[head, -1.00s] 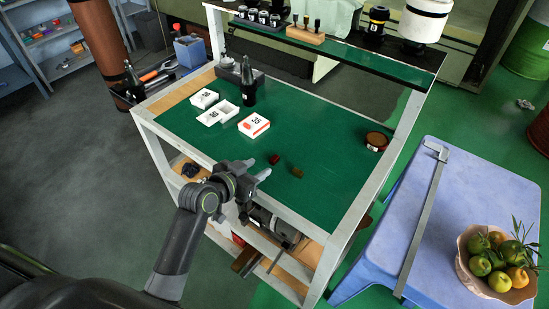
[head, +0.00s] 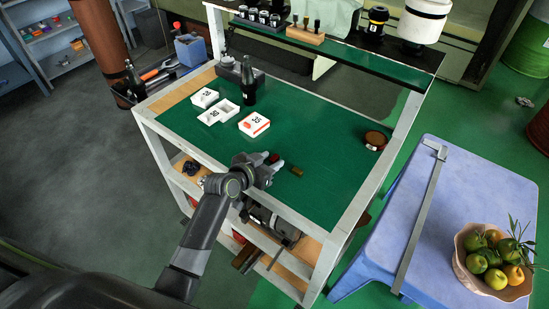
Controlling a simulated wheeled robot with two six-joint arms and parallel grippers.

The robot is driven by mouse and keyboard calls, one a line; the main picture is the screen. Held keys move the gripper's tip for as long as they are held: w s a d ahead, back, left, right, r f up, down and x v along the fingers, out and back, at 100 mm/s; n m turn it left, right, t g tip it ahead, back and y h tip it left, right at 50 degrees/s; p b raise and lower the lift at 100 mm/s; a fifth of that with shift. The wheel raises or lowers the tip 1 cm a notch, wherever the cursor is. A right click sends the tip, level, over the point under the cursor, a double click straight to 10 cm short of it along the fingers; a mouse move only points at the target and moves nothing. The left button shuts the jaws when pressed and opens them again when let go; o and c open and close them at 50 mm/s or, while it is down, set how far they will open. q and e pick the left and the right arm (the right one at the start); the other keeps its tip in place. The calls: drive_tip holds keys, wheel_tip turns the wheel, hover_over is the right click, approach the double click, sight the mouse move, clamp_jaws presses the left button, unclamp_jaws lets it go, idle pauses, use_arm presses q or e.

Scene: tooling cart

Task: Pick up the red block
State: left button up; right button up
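The red block (head: 273,157) is small and dark red on the green top of the tooling cart (head: 320,128), near its front edge. My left gripper (head: 275,161) is over the front part of the cart top, with its fingers apart and the red block between or just beyond the fingertips. I cannot tell whether the fingers touch it. A small brown-olive block (head: 297,171) lies just right of the gripper. My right gripper is not in view.
White boxes (head: 254,125) and a dark bottle (head: 248,82) stand farther back on the cart top. A round brown tin (head: 375,140) is at the right. A blue table (head: 395,215) with a fruit bowl (head: 490,262) stands to the right. The cart's centre is clear.

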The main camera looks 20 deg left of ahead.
use_arm(q)
clamp_jaws()
